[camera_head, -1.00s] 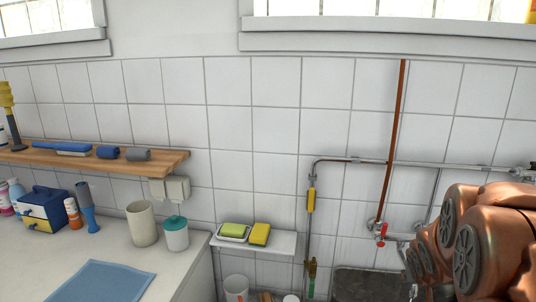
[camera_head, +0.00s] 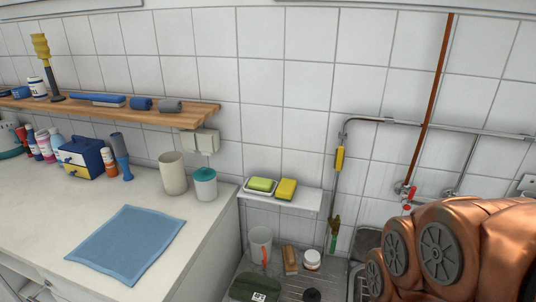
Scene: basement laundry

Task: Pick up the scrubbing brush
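A brown, block-shaped object that looks like the scrubbing brush (camera_head: 291,260) lies on the grey ribbed drainer (camera_head: 283,284) at the lower middle. It sits between a whitish cup (camera_head: 260,243) with an orange-red item by it and a small white-lidded jar (camera_head: 312,260). Its bristles cannot be made out. My copper-coloured arm fills the lower right. My gripper is outside the picture, so its state does not show.
A small white shelf (camera_head: 300,200) with two yellow-green sponges hangs above the drainer. Pipes run down the wall to its right. A dark green object (camera_head: 255,288) lies at the drainer's front. The left counter holds a blue cloth (camera_head: 125,244), containers and a blue box (camera_head: 82,157).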

